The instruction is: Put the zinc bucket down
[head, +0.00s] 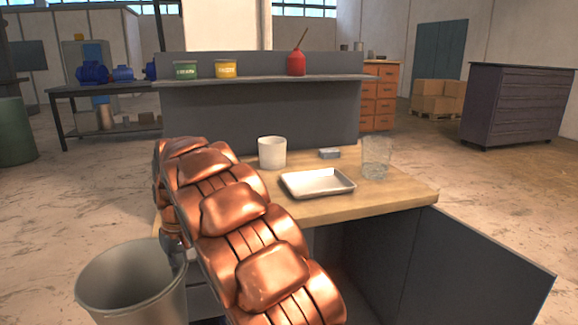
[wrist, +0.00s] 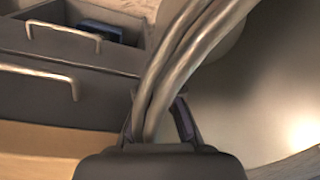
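The zinc bucket (head: 128,283) is at the lower left of the head view, grey and upright, beside the workbench; its base is cut off by the frame. In the wrist view its curved grey wall (wrist: 265,90) fills the right side. My gripper (wrist: 156,118) has its dark fingers on either side of the bucket's curved metal handle, closed on it. In the head view my copper arm hides most of the gripper. Whether the bucket touches the floor cannot be seen.
The wooden bench top (head: 400,194) holds a white cup (head: 272,153), metal tray (head: 317,183), small grey block (head: 329,153) and clear glass (head: 376,158). A cabinet door (head: 475,265) stands open at right. In the wrist view, an open drawer (wrist: 75,32) holds something blue.

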